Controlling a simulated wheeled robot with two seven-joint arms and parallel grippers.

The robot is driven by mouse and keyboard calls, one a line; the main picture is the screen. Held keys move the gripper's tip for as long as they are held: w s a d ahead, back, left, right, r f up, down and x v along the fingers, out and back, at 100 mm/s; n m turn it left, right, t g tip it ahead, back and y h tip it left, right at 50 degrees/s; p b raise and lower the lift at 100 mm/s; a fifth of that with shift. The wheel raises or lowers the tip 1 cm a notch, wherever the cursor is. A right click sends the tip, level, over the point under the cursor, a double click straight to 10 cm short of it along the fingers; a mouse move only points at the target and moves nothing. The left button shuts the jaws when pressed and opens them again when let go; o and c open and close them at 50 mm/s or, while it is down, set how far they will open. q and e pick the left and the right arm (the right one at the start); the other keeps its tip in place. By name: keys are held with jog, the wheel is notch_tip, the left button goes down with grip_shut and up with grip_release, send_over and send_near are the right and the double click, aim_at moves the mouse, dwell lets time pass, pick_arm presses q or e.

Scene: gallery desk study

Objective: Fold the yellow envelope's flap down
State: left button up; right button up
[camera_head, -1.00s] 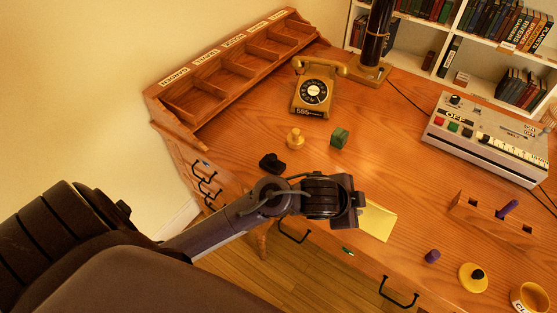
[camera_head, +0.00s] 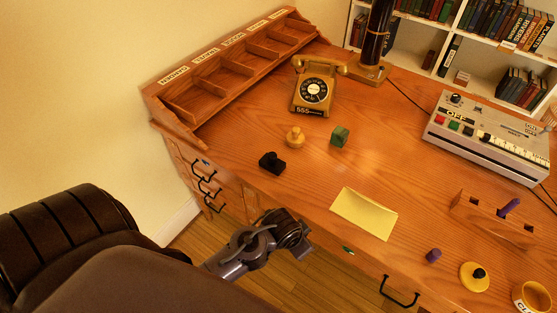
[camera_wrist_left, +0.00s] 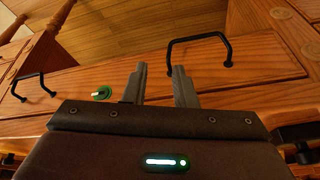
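The yellow envelope (camera_head: 364,214) lies on the wooden desk near its front edge, fully uncovered in the head view. I cannot tell clearly from here how its flap lies. My left gripper (camera_head: 304,248) is off the desk's front edge, left of and below the envelope and apart from it. In the left wrist view the two fingers of the left gripper (camera_wrist_left: 162,83) stand apart with nothing between them, in front of the drawer fronts. The envelope is not in the wrist view. My right gripper is in neither view.
A black stamp (camera_head: 272,162), a yellow knobbed piece (camera_head: 295,138) and a green cube (camera_head: 340,137) stand behind the envelope. A purple piece (camera_head: 433,256) is to its right. Drawer handles (camera_wrist_left: 199,40) stick out close to my left gripper. The desk around the envelope is clear.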

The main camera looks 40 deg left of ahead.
pick_arm(q)
jog(key=s+a+f, duration=0.1)
jog(key=s+f, duration=0.2)
jog(key=f, duration=0.4)
jog(key=s+a+f+n+g, duration=0.1)
jog(key=s+f, duration=0.2)
jog(key=f, duration=0.4)
jog(key=shift+f+g+b, duration=0.2)
jog(key=shift+g+b, duration=0.1)
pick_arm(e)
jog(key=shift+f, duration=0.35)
pick_arm(q)
jog(key=shift+r, duration=0.1)
